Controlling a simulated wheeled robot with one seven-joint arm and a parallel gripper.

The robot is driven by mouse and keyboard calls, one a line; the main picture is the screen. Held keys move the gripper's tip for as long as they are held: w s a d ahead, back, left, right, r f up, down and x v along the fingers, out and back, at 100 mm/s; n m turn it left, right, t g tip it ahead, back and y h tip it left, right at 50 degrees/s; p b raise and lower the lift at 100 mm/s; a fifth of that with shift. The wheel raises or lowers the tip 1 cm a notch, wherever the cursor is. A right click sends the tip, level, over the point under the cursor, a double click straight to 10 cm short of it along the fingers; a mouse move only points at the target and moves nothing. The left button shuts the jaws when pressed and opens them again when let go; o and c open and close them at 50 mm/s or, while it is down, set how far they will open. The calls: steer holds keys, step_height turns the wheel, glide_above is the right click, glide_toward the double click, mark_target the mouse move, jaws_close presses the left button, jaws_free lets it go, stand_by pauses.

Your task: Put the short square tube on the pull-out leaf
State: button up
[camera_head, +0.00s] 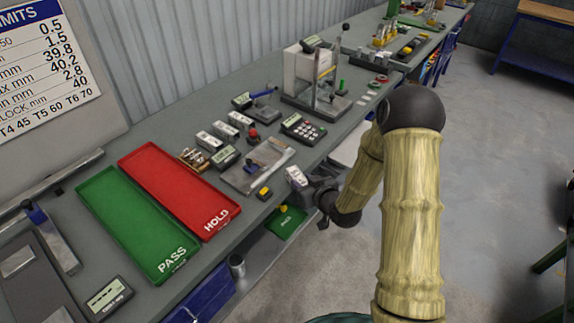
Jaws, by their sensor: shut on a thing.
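My gripper (312,187) is at the front edge of the workbench, left of my forearm. It is shut on a small pale boxy piece (296,176) with dark marks on its top. It is too small to tell for certain whether this is the short square tube, or whether it touches the bench. A pale flat panel (347,150) juts out from the bench's front edge, partly behind my arm; it looks like the pull-out leaf. The part of it that shows is bare.
A red HOLD tray (175,185) and a green PASS tray (125,220) lie on the bench left of my gripper. A small green PASS tray (287,222) sits below the edge. A metal plate (245,178), a keypad device (303,129) and a press stand (317,80) are close by.

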steer(key=s+d+f+m+t+h, duration=0.1)
steer(key=s+d+f+m+h, duration=0.4)
steer(key=d+f, duration=0.5)
steer(key=shift+d+m+t+h, duration=0.3)
steer(key=shift+t+h, duration=0.1)
steer(key=shift+h, duration=0.2)
steer(key=shift+w+a, duration=0.15)
